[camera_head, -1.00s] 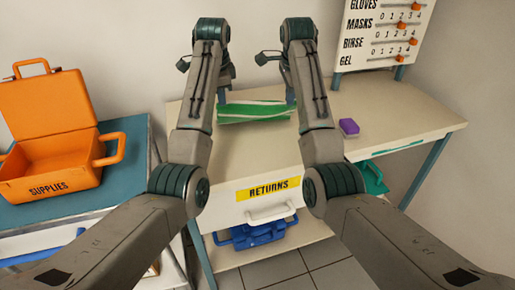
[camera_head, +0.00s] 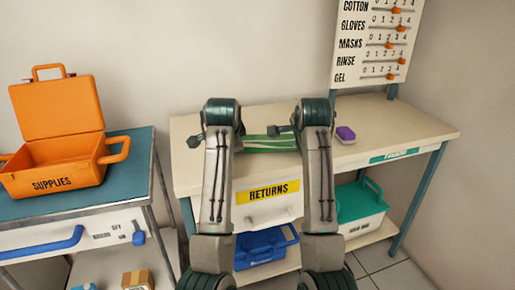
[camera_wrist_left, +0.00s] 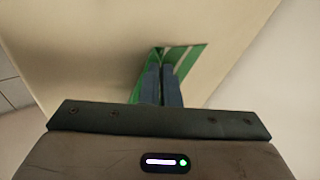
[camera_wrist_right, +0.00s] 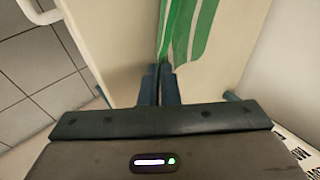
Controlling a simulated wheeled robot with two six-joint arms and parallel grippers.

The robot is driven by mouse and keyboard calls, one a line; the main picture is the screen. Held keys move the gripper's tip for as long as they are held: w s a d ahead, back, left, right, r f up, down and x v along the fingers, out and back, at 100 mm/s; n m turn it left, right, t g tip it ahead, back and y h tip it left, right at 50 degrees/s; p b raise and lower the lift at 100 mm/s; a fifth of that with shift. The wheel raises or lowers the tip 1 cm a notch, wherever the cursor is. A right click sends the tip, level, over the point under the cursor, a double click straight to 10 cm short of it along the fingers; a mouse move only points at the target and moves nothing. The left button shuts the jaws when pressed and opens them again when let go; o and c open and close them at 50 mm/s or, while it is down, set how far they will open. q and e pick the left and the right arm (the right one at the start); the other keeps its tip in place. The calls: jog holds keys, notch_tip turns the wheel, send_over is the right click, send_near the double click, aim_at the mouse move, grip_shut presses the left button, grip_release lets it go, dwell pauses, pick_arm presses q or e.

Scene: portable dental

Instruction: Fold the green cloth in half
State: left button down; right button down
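The green cloth (camera_head: 268,143), with pale stripes, is on the cream table, partly hidden behind my arms in the head view. In the left wrist view the cloth (camera_wrist_left: 188,58) shows on both sides of my left gripper's fingers (camera_wrist_left: 161,66), which are close together on it. In the right wrist view the cloth (camera_wrist_right: 190,28) runs down to my right gripper's fingertips (camera_wrist_right: 160,67), which are nearly together with a green strip between them.
A purple-topped block (camera_head: 345,134) sits right of the cloth on the cream table (camera_head: 415,122). A slider board (camera_head: 375,45) stands at the back right. An open orange supplies case (camera_head: 55,168) is on the left cart. Blue (camera_head: 262,247) and teal (camera_head: 358,212) bins sit below.

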pick_arm(q)
jog(key=c, duration=1.3)
grip_release()
pick_arm(e)
jog(key=c, duration=1.3)
grip_release()
pick_arm(q)
jog(key=shift+r, duration=0.15)
pick_arm(e)
jog(key=shift+r, duration=0.1)
pick_arm(q)
jog(key=r, duration=0.3)
jog(key=s+r, duration=0.1)
jog(key=r, duration=0.2)
jog(key=s+r, duration=0.1)
jog(key=r, duration=0.1)
jog(key=shift+d+r, duration=0.35)
jog(key=shift+r, duration=0.05)
pick_arm(e)
jog(key=r, duration=0.3)
jog(key=s+r, duration=0.1)
jog(key=r, duration=0.2)
jog(key=s+r, duration=0.1)
jog(key=r, duration=0.1)
jog(key=shift+d+r, duration=0.3)
jog(key=shift+r, duration=0.1)
pick_arm(q)
jog(key=shift+w, duration=0.1)
pick_arm(e)
jog(key=shift+w, duration=0.1)
